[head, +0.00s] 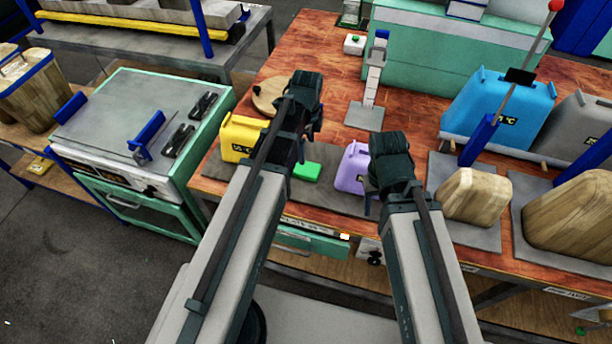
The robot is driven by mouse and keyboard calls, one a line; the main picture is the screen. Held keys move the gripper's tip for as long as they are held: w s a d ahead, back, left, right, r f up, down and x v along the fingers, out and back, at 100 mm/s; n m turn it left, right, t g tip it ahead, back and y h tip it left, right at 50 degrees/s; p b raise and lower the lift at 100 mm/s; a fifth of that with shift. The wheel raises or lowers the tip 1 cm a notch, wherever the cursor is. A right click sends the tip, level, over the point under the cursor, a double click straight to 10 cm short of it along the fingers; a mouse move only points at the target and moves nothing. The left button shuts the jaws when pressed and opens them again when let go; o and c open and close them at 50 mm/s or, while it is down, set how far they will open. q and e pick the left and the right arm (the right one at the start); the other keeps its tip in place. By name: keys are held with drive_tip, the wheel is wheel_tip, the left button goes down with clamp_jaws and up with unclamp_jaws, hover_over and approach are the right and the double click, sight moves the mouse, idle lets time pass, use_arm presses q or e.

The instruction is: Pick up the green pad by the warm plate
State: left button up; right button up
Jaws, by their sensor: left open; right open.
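A small bright green pad (307,172) lies on a dark grey flat plate (322,194) on the wooden bench, between a yellow container (238,137) and a purple container (352,166). I cannot tell for certain which surface is the warm plate. My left gripper (301,150) is open, just above and behind the green pad in the picture; its arm hides part of the dark plate. My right gripper (370,203) is open in front of the purple container's right side, partly hiding it. Neither gripper visibly holds anything.
A round wooden disc (268,96) lies behind my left gripper. A grey stand (371,90) rises at mid-bench. Wooden blocks (474,196) and a blue jerrycan (500,108) stand at the right. A green-framed grey machine (125,120) stands at the left. Bare bench shows around the stand.

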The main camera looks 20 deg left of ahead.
use_arm(q)
drive_tip(key=b, duration=0.3)
hover_over(306, 168)
drive_tip(key=f, duration=0.4)
drive_tip(key=shift+w, duration=0.25)
use_arm(e)
wheel_tip(306, 168, down, 4)
use_arm(q)
drive_tip(key=f+b, duration=0.5)
drive_tip(key=shift+s+f, duration=0.2)
drive_tip(key=shift+s, duration=0.1)
use_arm(e)
wheel_tip(306, 168, down, 5)
drive_tip(key=shift+f, duration=0.15)
use_arm(q)
drive_tip(key=shift+r, duration=0.15)
drive_tip(key=shift+c, duration=0.2)
drive_tip(key=c, duration=1.2)
